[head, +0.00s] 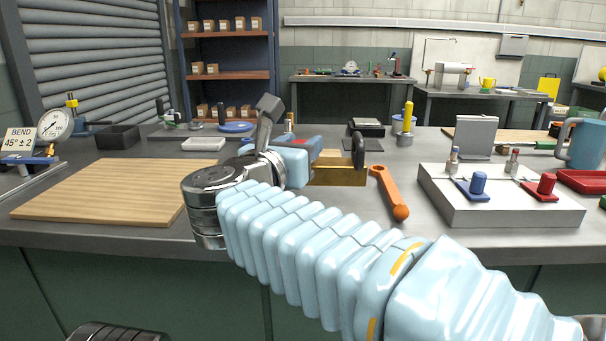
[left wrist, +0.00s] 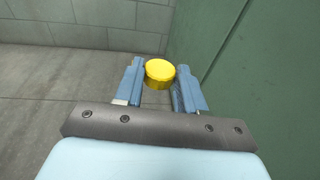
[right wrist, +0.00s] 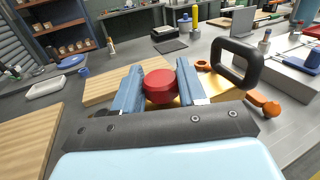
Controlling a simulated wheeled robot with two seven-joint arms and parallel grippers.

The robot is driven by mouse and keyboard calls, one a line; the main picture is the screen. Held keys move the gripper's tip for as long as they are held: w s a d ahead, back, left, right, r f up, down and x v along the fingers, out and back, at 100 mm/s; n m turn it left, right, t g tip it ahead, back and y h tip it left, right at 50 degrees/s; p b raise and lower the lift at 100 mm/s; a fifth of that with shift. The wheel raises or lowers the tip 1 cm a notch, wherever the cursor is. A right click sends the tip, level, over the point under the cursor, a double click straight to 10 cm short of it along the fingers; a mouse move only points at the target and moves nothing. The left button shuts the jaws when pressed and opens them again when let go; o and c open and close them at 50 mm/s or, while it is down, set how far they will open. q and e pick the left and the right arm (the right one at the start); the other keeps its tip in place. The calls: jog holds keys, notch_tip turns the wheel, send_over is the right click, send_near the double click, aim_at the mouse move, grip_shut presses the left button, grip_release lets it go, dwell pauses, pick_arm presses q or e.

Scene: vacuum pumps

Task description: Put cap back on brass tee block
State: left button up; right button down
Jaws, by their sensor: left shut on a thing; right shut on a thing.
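The brass tee block (head: 338,176) stands mid-bench with a black loop handle (head: 358,152) on its right side. It also shows in the right wrist view (right wrist: 213,84), partly hidden by my gripper. My right gripper (right wrist: 158,76) is shut on a red cap (right wrist: 160,86), right at the block. I cannot tell whether this cap is seated on it or just above. In the head view my right arm covers much of this area. My left gripper (left wrist: 158,75) is shut on a yellow cap (left wrist: 160,70), low beside the bench's green front, outside the head view.
An orange wrench (head: 391,195) lies just right of the block. A white fixture (head: 500,198) with blue and red knobs stands further right. A wooden board (head: 105,190) lies at left; a white tray (head: 203,144) lies behind it.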

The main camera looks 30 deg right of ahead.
jog(key=shift+w+d+f, duration=0.15)
jog(key=shift+d+f, duration=0.35)
jog(key=shift+f, duration=0.1)
jog(key=shift+d+f, duration=0.25)
jog(key=shift+f, duration=0.85)
jog(key=shift+d+f, duration=0.15)
jog(key=shift+f, duration=0.8)
jog(key=shift+f+b, duration=0.15)
jog(key=shift+b, duration=0.2)
jog(key=c, duration=0.6)
grip_release()
jog(key=shift+c, duration=0.2)
